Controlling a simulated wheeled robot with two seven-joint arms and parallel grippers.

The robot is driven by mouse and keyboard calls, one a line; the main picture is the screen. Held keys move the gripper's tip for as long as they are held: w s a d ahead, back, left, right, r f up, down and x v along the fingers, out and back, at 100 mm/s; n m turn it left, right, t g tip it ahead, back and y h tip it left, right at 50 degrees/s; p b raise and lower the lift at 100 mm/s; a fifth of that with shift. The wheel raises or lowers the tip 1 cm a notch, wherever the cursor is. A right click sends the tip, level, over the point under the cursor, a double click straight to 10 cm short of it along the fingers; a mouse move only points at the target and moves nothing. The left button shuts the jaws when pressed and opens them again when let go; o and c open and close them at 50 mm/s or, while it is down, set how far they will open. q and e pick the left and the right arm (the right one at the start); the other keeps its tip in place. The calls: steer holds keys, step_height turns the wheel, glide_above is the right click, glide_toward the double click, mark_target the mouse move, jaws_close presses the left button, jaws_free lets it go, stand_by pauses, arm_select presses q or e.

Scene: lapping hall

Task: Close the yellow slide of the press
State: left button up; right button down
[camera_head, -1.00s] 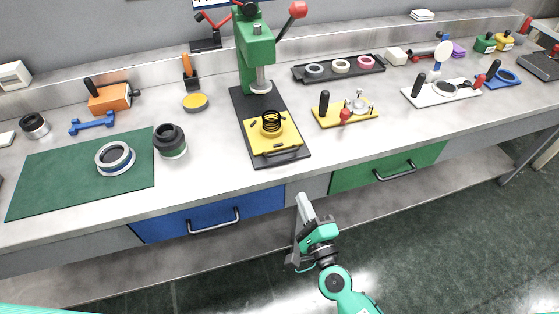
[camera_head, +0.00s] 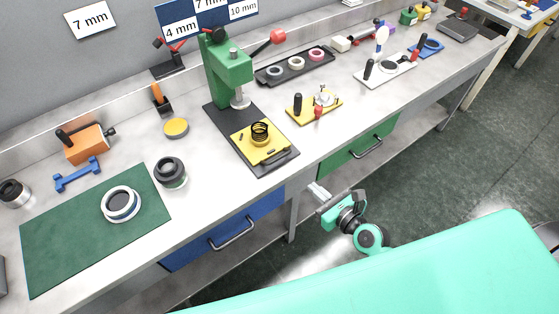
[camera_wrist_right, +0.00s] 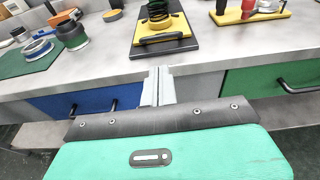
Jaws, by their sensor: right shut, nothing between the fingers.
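The green press (camera_head: 222,72) stands on a black base plate (camera_head: 286,166) on the bench. Its yellow slide (camera_head: 247,149) sits on the front part of the plate, out in front of the ram, with a black coil (camera_head: 260,131) on it and a dark bar handle (camera_head: 276,158) at its front edge. The slide also shows in the right wrist view (camera_wrist_right: 178,27), its handle facing me. My right gripper (camera_head: 316,191) is shut and empty, in front of the bench edge and below the top, apart from the slide. My left gripper is not in view.
A yellow fixture (camera_head: 298,117) with a black knob stands right of the press. A dark jar (camera_head: 170,172) and a green mat (camera_head: 60,245) are to its left. Blue (camera_head: 215,243) and green (camera_head: 345,161) drawers with handles are below the bench edge. The benchtop before the plate is clear.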

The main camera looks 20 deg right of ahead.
steer(key=p, duration=0.3)
glide_toward(265, 138)
steer(key=s+f, duration=0.2)
steer(key=shift+d+f, duration=0.2)
steer(key=shift+f, duration=0.15)
steer(key=shift+b, duration=0.3)
steer(key=x, duration=0.3)
steer(key=r+x, duration=0.1)
steer(key=x, duration=0.3)
steer(key=r+x, duration=0.1)
steer(key=x, duration=0.3)
steer(key=shift+w+r, duration=0.15)
steer(key=shift+w, duration=0.25)
steer(key=shift+r, duration=0.2)
steer(key=shift+r, duration=0.1)
